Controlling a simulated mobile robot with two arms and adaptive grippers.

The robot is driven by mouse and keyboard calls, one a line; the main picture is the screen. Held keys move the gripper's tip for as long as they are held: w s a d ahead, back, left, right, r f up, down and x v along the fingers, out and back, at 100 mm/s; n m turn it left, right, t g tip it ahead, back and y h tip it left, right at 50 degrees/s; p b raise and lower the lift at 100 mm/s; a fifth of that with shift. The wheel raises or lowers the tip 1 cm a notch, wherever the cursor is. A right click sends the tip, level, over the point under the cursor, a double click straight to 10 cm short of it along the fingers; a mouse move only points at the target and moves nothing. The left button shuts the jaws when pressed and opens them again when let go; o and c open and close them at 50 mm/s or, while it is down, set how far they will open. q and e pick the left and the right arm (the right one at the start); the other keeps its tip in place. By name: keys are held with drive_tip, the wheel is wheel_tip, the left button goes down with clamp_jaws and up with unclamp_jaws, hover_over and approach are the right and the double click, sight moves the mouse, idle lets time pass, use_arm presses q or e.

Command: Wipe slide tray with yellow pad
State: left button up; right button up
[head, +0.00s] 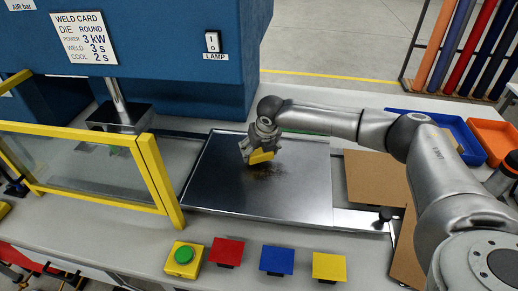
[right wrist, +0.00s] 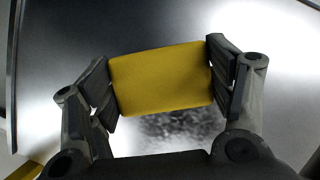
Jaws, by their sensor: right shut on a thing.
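The slide tray (head: 300,190) is a shiny metal plate with a raised rim, in the middle of the bench in the head view. A dark smudge (head: 265,173) lies near its middle; it also shows in the right wrist view (right wrist: 180,132). My right gripper (head: 260,153) is over the tray, shut on the yellow pad (head: 261,157). In the right wrist view the pad (right wrist: 160,78) sits between both fingers. The pad is at the smudge's upper edge; I cannot tell whether it touches the tray. My left gripper is not in view.
A yellow-framed clear guard (head: 157,180) stands left of the tray, by the blue welder (head: 165,40). Brown boards (head: 375,178), a blue bin (head: 440,128) and an orange bin (head: 492,138) are at right.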

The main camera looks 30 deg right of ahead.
drive_tip(key=shift+f, duration=0.8)
drive_tip(key=shift+r, duration=0.1)
